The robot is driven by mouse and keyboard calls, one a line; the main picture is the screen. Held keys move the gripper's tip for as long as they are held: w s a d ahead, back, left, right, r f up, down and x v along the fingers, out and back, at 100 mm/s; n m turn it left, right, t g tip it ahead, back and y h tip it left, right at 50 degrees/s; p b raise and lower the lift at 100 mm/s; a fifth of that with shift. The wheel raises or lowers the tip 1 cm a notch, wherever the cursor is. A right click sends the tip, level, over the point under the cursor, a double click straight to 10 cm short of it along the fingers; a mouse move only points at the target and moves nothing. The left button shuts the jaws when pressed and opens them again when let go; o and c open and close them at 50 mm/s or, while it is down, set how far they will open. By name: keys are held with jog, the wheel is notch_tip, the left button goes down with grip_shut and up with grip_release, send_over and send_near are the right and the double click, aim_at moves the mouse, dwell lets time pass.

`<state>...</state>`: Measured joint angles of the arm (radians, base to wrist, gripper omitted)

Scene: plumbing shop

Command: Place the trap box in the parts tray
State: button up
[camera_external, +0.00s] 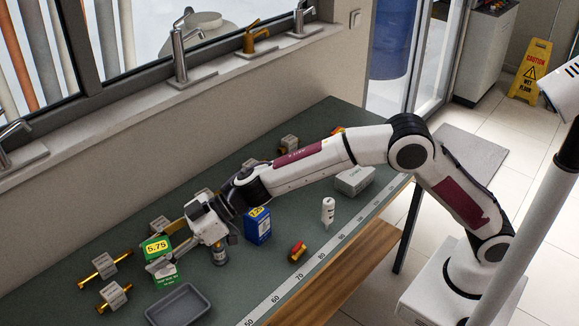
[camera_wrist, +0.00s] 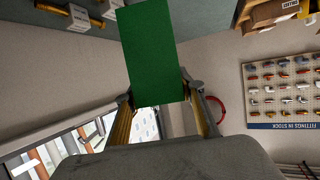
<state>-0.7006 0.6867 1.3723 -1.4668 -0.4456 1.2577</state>
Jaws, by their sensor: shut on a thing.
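The trap box appears to be the green box (camera_external: 166,278) with a yellow 5.75 label, at the left of the workbench in the external view. My gripper (camera_external: 160,256) is shut on it, with a finger across its side. In the wrist view the green box (camera_wrist: 150,50) stands out plain between the two fingers of my gripper (camera_wrist: 158,96). The parts tray (camera_external: 180,304) is a shallow grey tray at the bench's lower left. It looks empty and lies in front of the box. The gap under the box is hard to judge.
A blue box (camera_external: 257,226), a white bottle (camera_external: 328,211) and a red-orange part (camera_external: 298,251) stand right of my gripper. A dark can (camera_external: 219,252) is close beside it. Brass fittings with tags (camera_external: 105,264) lie left. A grey box (camera_external: 355,180) sits farther right.

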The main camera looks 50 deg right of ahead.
jog(key=shift+s+a+f, duration=0.2)
jog(key=shift+s+a, duration=0.1)
jog(key=shift+a, duration=0.05)
jog(key=shift+f, duration=2.3)
jog(key=shift+f, duration=0.1)
notch_tip(320, 180, down, 6)
jog(key=shift+w+f, duration=0.1)
jog(key=shift+f, duration=1.75)
jog(key=shift+d+f, duration=0.1)
jog(key=shift+f, duration=0.05)
jog(key=o, duration=1.2)
jog(key=shift+o, duration=0.2)
